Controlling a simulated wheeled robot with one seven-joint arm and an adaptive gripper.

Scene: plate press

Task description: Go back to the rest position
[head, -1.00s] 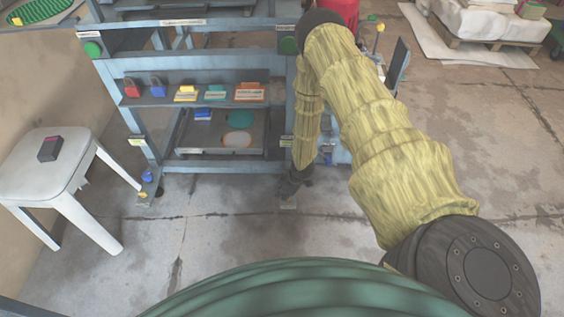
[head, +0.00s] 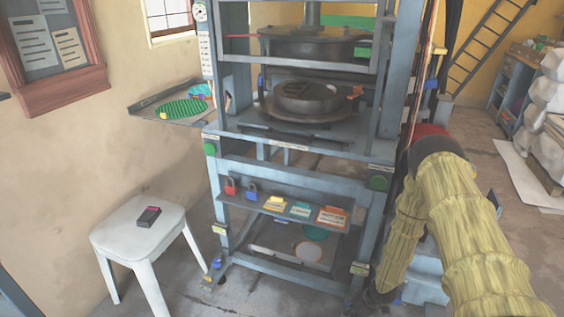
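My arm, in a yellowish ribbed sleeve, rises at the right of the head view, bends at a dark joint and hangs down beside the right post of the press frame. My gripper (head: 374,298) is the small dark shape at the lower end, low by the foot of the frame. It is partly hidden and too small to show whether its fingers are apart. I see nothing held in it. The blue-grey press (head: 297,150) stands left of my arm, with a round plate mould (head: 306,97) on its bed.
A shelf (head: 262,207) on the press carries red and blue padlocks and several coloured tags. A white stool (head: 120,232) with a dark device (head: 148,216) stands left. A side tray (head: 160,98) holds a green mat (head: 184,109).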

